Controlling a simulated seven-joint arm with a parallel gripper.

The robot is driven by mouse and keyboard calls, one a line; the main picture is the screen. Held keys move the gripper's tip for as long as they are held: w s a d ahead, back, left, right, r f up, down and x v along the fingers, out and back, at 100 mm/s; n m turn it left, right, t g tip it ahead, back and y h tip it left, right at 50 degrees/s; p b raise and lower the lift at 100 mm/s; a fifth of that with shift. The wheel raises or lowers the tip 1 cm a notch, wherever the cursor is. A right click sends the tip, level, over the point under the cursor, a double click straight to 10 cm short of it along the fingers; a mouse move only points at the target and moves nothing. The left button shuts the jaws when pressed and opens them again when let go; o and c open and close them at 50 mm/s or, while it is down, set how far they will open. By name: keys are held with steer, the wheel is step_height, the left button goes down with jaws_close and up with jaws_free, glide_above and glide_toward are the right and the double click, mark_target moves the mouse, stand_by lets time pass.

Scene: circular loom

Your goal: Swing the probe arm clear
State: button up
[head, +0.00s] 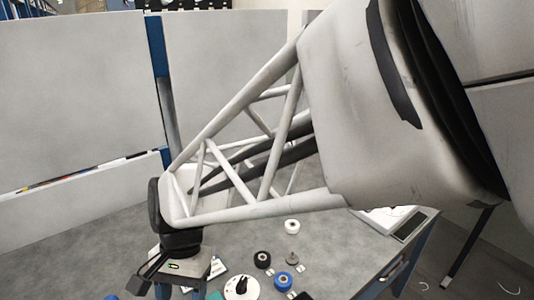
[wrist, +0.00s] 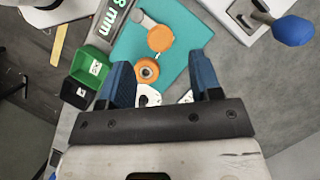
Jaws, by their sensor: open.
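My gripper (wrist: 160,66) is open, with its two blue fingers apart and nothing held between them. In the head view my gripper (head: 152,282) is low at the left, below my lattice arm. A short dark lever with a rounded blue end (wrist: 293,29) stands on a white base (wrist: 232,14) at the top right of the wrist view. It may be the probe arm, but I cannot tell for sure. It is right of my right finger and apart from it. Beyond the fingers are two orange round pieces, an upper one (wrist: 160,38) and a ringed one (wrist: 146,70).
A teal mat (wrist: 186,33) lies beyond the fingers, with a green bin (wrist: 88,66) to its left. In the head view a white disc with a black knob (head: 241,287), a blue roll (head: 283,281) and a black roll (head: 262,260) lie right of my gripper. My arm hides much.

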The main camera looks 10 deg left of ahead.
steer(key=shift+x, duration=3.3)
steer(key=shift+c, duration=0.4)
jaws_close()
